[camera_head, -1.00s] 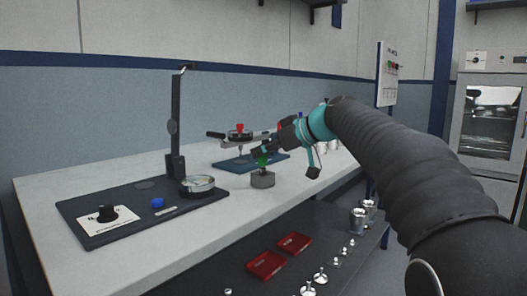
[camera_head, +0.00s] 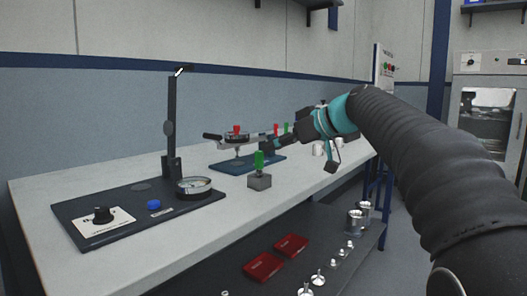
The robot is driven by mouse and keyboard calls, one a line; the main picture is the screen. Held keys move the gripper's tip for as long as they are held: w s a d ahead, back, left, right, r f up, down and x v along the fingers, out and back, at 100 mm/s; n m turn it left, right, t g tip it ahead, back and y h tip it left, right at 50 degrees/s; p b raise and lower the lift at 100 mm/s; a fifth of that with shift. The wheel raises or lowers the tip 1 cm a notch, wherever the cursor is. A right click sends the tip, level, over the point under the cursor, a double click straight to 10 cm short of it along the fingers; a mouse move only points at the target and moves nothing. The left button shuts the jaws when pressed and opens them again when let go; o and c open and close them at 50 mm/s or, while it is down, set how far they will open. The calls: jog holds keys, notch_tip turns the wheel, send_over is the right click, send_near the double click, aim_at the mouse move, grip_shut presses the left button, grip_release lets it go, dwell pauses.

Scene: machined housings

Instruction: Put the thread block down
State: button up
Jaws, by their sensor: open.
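The thread block is a small grey block (camera_head: 259,182) near the front edge of the white bench in the head view. A green-handled piece (camera_head: 259,160) stands upright at its top. The block appears to rest on the bench top. My gripper (camera_head: 274,143) is open, behind and above the block to its upper right, apart from the green handle. Its fingers are small and partly lost against the dark items behind them.
A blue plate (camera_head: 228,166) with a red-topped fixture stands behind the block. A dark base (camera_head: 128,220) with a post, a dial gauge (camera_head: 194,187) and a knob lies to the left. Red trays (camera_head: 263,266) and metal parts sit on the shelf below.

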jog(key=v, duration=0.6)
jog(key=shift+d+r, duration=0.15)
jog(key=shift+d, duration=0.1)
jog(key=shift+s, duration=0.2)
jog(key=s+d+f+m+h, duration=0.3)
jog(key=s+f, duration=0.7)
jog(key=f, duration=0.1)
jog(key=s+d+f+m+g+h, duration=0.1)
jog(key=s+d+f+m+h, duration=0.2)
jog(key=s+f, duration=0.7)
jog(key=s+d+f+m+h, duration=0.3)
jog(key=s+f+m+h, duration=0.1)
jog(key=s+f, duration=0.7)
notch_tip(320, 180, down, 2)
jog(key=shift+d+f+m+h, duration=0.1)
jog(key=shift+d+m+h, duration=0.1)
jog(key=shift+m+h, duration=0.35)
jog(key=shift+s, duration=0.1)
jog(key=shift+c, duration=0.4)
jog(key=shift+a, duration=0.15)
